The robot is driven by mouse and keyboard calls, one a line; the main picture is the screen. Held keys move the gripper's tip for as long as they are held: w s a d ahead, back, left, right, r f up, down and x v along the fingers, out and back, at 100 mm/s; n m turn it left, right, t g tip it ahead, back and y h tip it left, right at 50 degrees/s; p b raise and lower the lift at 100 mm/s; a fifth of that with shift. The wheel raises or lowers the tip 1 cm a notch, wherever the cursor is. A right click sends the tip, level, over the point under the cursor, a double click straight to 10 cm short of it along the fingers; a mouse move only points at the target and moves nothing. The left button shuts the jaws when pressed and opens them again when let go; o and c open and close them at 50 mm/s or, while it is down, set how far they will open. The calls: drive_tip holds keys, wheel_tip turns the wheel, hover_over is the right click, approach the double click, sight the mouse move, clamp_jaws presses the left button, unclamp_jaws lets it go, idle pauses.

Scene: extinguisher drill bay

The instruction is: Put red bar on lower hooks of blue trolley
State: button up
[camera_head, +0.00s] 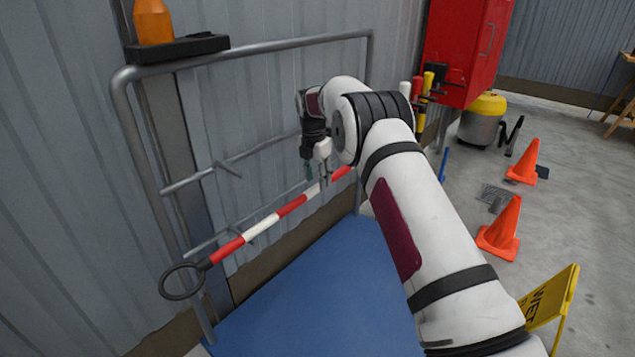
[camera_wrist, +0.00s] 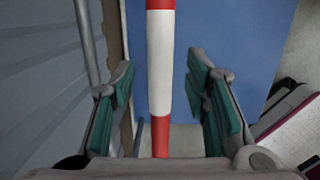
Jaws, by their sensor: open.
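The red bar (camera_head: 292,206) has red and white bands and a black ring at its left end. It runs along the lower rail of the blue trolley (camera_head: 330,290), which has a blue deck and a grey tube frame. Whether hooks bear the bar is not clear; my arm hides its right end. A small hook shows on the upper rail (camera_head: 195,178), above the bar. My gripper (camera_head: 318,172) is open at the bar's right part. In the wrist view, the bar (camera_wrist: 160,60) passes between the open fingers (camera_wrist: 160,82), with gaps on both sides.
An orange bottle (camera_head: 154,22) and a black tray (camera_head: 180,47) are at the frame's top left corner. A corrugated wall stands close behind. A red cabinet (camera_head: 465,50), orange cones (camera_head: 502,228) and a yellow wet-floor sign (camera_head: 550,298) are at right. The deck is clear.

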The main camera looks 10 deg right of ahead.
sight(315, 187)
wheel_tip(315, 187, up, 10)
drive_tip(key=s+p, duration=0.1)
drive_tip(key=p, duration=0.2)
drive_tip(key=s+a+r+m, duration=0.1)
drive_tip(key=s+r+m, duration=0.9)
drive_tip(key=s+r, duration=1.05)
drive_tip(key=s+m, duration=0.9)
drive_tip(key=s, duration=1.7)
drive_tip(key=s+f+m+y, duration=0.1)
drive_tip(key=s+f+m, duration=0.5)
drive_tip(key=s, duration=0.9)
wheel_tip(315, 187, down, 3)
drive_tip(key=shift+a+r+g, duration=0.15)
drive_tip(key=shift+r+g, duration=0.05)
drive_tip(key=shift+g, duration=0.1)
